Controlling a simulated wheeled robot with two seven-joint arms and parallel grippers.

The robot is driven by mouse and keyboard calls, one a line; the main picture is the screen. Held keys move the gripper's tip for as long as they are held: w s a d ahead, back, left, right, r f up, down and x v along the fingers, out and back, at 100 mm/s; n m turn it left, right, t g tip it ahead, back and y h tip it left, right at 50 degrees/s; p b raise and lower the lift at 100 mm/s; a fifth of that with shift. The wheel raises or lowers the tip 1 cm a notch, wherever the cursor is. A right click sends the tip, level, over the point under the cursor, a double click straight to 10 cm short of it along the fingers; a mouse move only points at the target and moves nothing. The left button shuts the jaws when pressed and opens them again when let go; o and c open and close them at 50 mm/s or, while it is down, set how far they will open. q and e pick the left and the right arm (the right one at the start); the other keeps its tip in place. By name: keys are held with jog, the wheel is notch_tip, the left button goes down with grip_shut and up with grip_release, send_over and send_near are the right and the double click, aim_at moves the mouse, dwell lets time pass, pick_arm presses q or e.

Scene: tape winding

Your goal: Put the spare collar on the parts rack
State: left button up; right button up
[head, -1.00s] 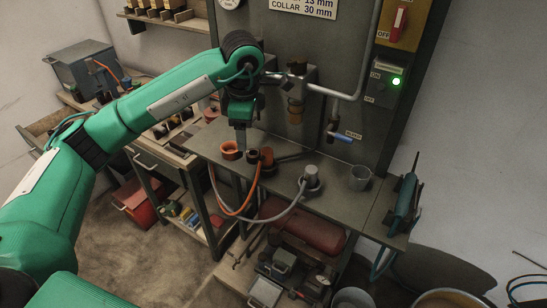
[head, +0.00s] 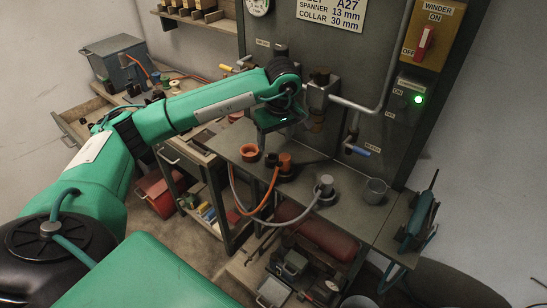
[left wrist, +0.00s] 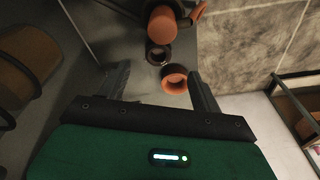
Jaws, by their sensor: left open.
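An orange ring (head: 249,153), which looks like the collar, lies near the left end of the grey bench (head: 335,172). In the left wrist view the orange ring (left wrist: 174,79) shows past my fingertips, nearer the right finger, with a dark ring (left wrist: 158,54) beside it. My left gripper (left wrist: 159,72) is open and empty, its two fingers apart. In the head view my left gripper (head: 280,118) is raised above the bench; its fingers are hard to make out. I cannot tell for sure which rack is the parts rack; a wall shelf (head: 222,27) holds several small parts. My right gripper is not in view.
An orange cylinder (head: 285,163) with a hose stands right of the ring. A grey fitting (head: 326,186) and grey cup (head: 375,191) stand further right. Pipes and a blue-handled valve (head: 357,151) stick out from the panel. A side workbench with a grey box (head: 115,58) is at left.

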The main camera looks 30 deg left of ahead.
aim_at(272, 157)
pick_arm(q)
notch_tip(272, 157, down, 3)
jog(key=shift+w+a+r, duration=0.1)
jog(key=shift+w+a, duration=0.05)
jog(key=shift+w+a+f+p, duration=0.1)
jog(key=shift+a+f+p, duration=0.15)
jog(key=shift+f+p, duration=0.4)
jog(key=f+p, duration=0.1)
jog(key=f, duration=0.2)
jog(key=shift+w+a+p, duration=0.2)
jog(key=shift+a+p, duration=0.15)
jog(key=shift+a, duration=0.05)
jog(key=shift+f, duration=0.35)
jog(key=c, duration=1.2)
